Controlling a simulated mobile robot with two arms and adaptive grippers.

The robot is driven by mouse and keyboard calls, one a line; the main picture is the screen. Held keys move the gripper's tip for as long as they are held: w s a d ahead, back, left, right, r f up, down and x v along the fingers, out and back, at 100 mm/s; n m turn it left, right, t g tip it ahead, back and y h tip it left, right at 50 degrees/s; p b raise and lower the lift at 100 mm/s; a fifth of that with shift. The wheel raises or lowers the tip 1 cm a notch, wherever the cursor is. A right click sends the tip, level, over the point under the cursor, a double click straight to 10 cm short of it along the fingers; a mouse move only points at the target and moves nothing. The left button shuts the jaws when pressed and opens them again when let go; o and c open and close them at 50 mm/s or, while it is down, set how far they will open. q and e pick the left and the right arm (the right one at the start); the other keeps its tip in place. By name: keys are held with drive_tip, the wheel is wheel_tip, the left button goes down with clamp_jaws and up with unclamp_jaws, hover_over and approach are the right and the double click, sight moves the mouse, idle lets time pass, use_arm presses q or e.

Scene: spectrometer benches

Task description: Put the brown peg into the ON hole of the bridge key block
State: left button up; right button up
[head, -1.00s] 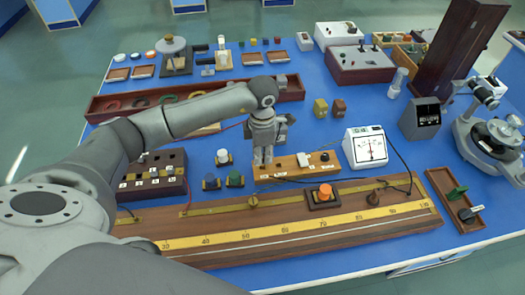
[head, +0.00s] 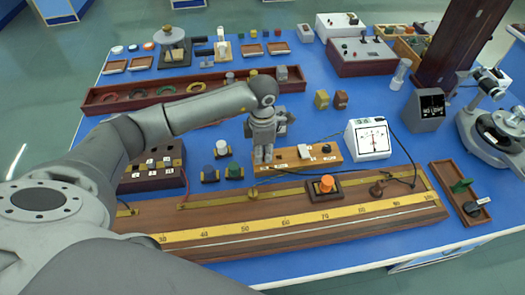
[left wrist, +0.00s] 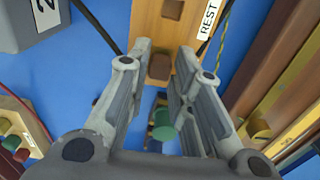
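The bridge key block (head: 291,158) is a light wooden strip in front of the white meter. A brown block-like piece, seemingly the brown peg (left wrist: 160,66), shows between my fingertips near the block's end. My left gripper (head: 263,158) points down over the block's left end; its fingers (left wrist: 162,55) are open, with a gap visible right of the brown piece. The ON hole is not clearly visible. My right gripper is out of view.
A long scale board (head: 300,215) lies in front of the block, with an orange-knobbed slider (head: 326,184). The white meter (head: 368,140) stands to the right, with cables. Small knobbed pieces (head: 234,171) and a dark switch box (head: 150,180) lie left.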

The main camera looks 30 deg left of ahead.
use_arm(q)
drive_tip(key=o, duration=0.3)
drive_tip(key=shift+o, duration=0.2)
wheel_tip(320, 180, up, 12)
idle(0.4)
idle(0.3)
